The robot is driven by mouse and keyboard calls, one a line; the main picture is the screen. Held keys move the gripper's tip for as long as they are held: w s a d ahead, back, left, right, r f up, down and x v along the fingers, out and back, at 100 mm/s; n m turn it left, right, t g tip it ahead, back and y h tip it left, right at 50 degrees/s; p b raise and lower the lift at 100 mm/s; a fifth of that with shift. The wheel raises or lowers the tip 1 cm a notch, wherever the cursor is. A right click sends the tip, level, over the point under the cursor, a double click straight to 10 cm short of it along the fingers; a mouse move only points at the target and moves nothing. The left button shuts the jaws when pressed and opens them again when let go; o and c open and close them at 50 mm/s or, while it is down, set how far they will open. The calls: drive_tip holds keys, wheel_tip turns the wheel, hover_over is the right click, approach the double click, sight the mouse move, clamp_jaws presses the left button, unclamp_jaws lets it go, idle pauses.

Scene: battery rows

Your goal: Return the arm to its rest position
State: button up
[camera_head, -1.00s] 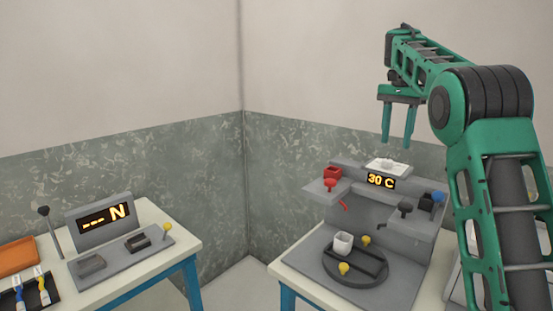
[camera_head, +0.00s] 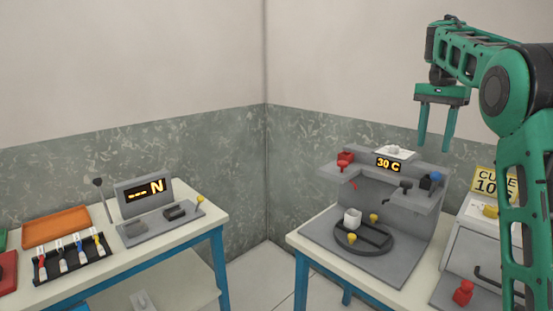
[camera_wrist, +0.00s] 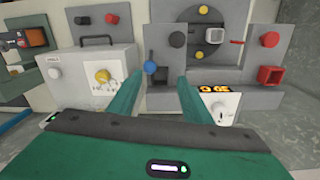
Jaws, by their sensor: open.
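My gripper (camera_head: 436,130) is open and empty, with its two green fingers pointing down in the head view. It is raised in the air above and behind the grey station with the "30 C" display (camera_head: 390,164), touching nothing. My green arm runs down the right side of that view. In the wrist view the fingers (camera_wrist: 152,90) are spread apart, with the station and a blue knob (camera_wrist: 151,67) beyond them.
A white box (camera_head: 468,251) with a "CURE" sign stands at right, partly behind my arm. The left table (camera_head: 130,253) carries a force display, an orange tray (camera_head: 56,225) and several brushes. Floor shows between the tables.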

drive_tip(key=s+d+f+n, duration=0.1)
drive_tip(key=s+d+f, duration=0.15)
drive_tip(key=s, duration=0.85)
drive_tip(key=s+d+f+n, duration=0.15)
drive_tip(key=s+f, duration=0.25)
drive_tip(key=s, duration=0.6)
drive_tip(key=s+a+f+n, duration=0.1)
drive_tip(key=s+a+f, duration=0.2)
drive_tip(key=s+f, duration=0.5)
drive_tip(key=s+a+f+n, duration=0.1)
drive_tip(key=s+a+f, duration=0.2)
drive_tip(key=s+f, duration=0.5)
drive_tip(key=s, duration=0.6)
drive_tip(key=shift+a+y, duration=0.3)
drive_tip(key=shift+w+f, duration=0.2)
drive_tip(key=shift+w, duration=0.5)
